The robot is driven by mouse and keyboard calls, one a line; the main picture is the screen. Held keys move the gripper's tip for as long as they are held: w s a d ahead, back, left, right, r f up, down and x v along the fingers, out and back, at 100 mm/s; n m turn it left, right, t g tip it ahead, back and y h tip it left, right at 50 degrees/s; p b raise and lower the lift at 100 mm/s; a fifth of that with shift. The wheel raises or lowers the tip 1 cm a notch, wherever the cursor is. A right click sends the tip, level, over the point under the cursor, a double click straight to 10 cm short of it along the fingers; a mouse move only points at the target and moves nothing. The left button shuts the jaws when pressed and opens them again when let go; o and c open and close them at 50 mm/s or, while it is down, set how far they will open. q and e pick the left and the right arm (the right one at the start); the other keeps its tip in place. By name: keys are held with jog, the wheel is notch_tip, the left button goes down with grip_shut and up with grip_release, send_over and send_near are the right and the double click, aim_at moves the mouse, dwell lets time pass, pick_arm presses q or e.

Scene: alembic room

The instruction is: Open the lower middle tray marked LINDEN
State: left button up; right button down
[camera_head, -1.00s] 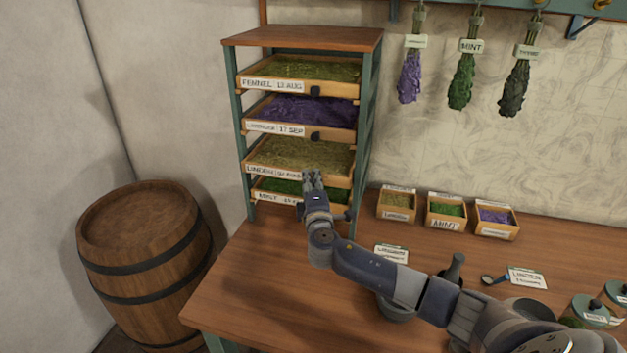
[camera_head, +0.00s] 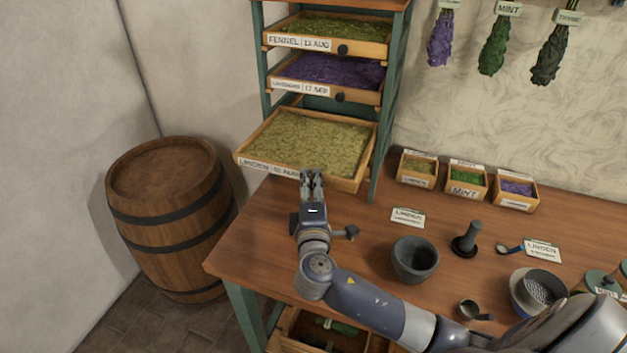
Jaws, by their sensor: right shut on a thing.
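The LINDEN tray (camera_head: 268,166) is a wooden drawer of pale green-yellow dried herb in the rack. It sticks well out of the rack toward me, over the table. Its front carries a LINDEN label at the left. My right gripper (camera_head: 311,176) is at the middle of the tray's front and is shut on its knob, which the fingers hide. The tray below it is hidden behind the LINDEN tray and my gripper. My left gripper is not in view.
Above are the FENNEL tray (camera_head: 372,47) and the LAVENDER tray (camera_head: 370,96), each with a dark knob. A barrel (camera_head: 170,225) stands left of the table (camera_head: 250,245). A mortar (camera_head: 414,262), pestle (camera_head: 466,242) and small herb boxes (camera_head: 467,193) stand to the right.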

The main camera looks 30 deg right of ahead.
jog(key=c, duration=1.4)
grip_release()
jog(key=v, duration=1.2)
